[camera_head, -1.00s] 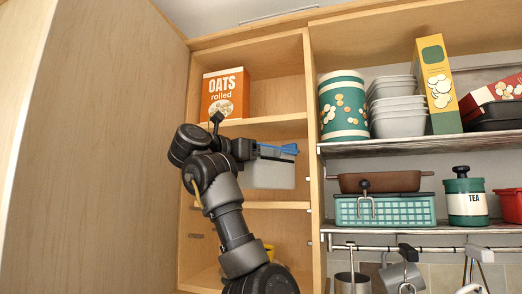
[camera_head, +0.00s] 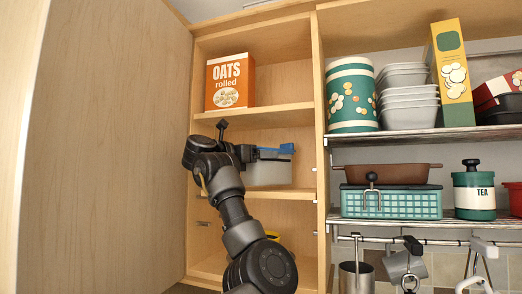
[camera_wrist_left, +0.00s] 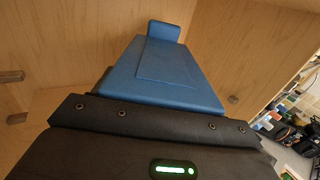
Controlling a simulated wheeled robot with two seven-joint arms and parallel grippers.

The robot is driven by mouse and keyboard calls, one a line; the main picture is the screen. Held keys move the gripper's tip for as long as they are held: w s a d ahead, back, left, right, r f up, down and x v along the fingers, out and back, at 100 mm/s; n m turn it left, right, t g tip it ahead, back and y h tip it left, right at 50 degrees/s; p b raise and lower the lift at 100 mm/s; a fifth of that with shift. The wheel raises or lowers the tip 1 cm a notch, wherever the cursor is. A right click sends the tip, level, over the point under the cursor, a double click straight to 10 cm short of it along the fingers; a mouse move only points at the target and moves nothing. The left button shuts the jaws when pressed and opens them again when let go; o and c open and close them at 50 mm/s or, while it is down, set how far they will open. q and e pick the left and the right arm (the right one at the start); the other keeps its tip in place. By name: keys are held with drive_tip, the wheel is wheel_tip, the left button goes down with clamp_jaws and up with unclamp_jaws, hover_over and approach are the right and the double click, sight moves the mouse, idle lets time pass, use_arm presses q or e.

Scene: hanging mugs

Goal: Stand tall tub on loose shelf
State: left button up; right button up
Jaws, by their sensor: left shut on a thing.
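The tall tub (camera_head: 270,174) has a pale, see-through body and a blue lid. It is in the left cupboard, upright, just above the middle shelf (camera_head: 298,194); I cannot tell whether its base touches the board. I cannot tell for sure which board is loose. My left gripper (camera_head: 249,154) is shut on the tub from the left, near the lid. In the left wrist view the blue lid (camera_wrist_left: 165,75) extends away from the dark gripper body, and the fingertips are hidden. My right gripper is out of view.
An orange oats box (camera_head: 229,84) stands on the upper shelf (camera_head: 285,116) above the tub. An upright divider (camera_head: 319,130) is close on the tub's right. A large cupboard door (camera_head: 110,150) is on the left.

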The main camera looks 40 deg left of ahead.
use_arm(q)
drive_tip(key=shift+w+a+f+p, duration=0.15)
drive_tip(key=shift+w+a+p, duration=0.3)
drive_tip(key=shift+w+a, duration=0.4)
drive_tip(key=shift+f+b, duration=0.4)
drive_tip(key=shift+f, duration=0.05)
drive_tip(key=o, duration=1.2)
drive_tip(key=shift+o, duration=0.3)
